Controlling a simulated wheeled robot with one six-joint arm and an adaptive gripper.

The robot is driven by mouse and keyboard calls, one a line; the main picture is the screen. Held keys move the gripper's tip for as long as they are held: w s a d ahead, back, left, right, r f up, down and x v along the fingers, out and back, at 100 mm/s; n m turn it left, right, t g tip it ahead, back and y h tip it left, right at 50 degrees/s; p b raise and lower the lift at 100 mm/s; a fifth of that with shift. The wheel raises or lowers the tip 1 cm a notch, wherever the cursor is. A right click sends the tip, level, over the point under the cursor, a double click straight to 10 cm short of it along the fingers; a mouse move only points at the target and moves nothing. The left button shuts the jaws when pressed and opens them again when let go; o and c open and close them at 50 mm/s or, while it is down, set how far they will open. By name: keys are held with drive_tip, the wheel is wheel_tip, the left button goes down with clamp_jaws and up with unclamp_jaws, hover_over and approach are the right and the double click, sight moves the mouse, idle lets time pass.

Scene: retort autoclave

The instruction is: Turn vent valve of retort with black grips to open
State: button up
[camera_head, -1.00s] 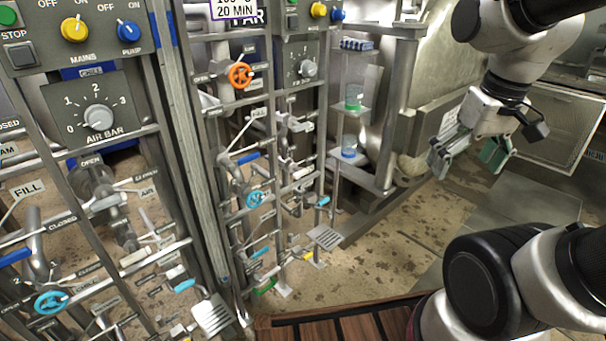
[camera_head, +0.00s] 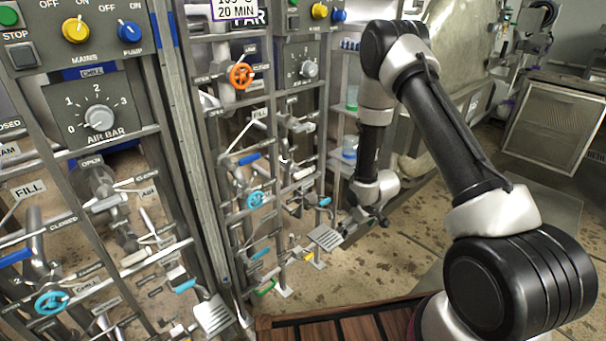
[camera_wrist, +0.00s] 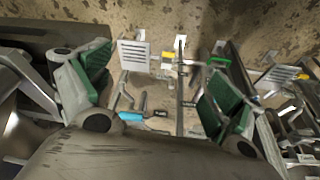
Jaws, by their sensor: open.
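My gripper (camera_wrist: 157,75) is open in the wrist view, with its two green-padded fingers spread wide and nothing held between them. Beyond and between the fingers are a light-blue lever (camera_wrist: 131,116), a yellow lever (camera_wrist: 168,54) and a green lever (camera_wrist: 219,61). In the head view my arm reaches down, its end beside the lower pipework, near a light-blue lever (camera_head: 324,201) and a yellow lever (camera_head: 308,255). The fingers are hard to make out there. No vent label is readable, and I cannot tell which lever is the vent valve or see black grips.
Pipe frames fill the left, with an orange handwheel (camera_head: 241,76), a light-blue handwheel (camera_head: 255,199) and an air knob (camera_head: 99,117).

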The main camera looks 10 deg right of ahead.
drive_tip(key=w+a+f+t+y, duration=0.2)
drive_tip(key=w+a+f, duration=0.1)
drive_tip(key=f, duration=0.2)
drive_tip(key=n+t+y, duration=0.2)
drive_tip(key=t+y, duration=0.5)
drive_tip(key=t, duration=0.2)
approach(305, 174)
drive_tip(key=x, duration=1.1)
drive_tip(key=shift+r, duration=0.1)
drive_tip(key=c, duration=1)
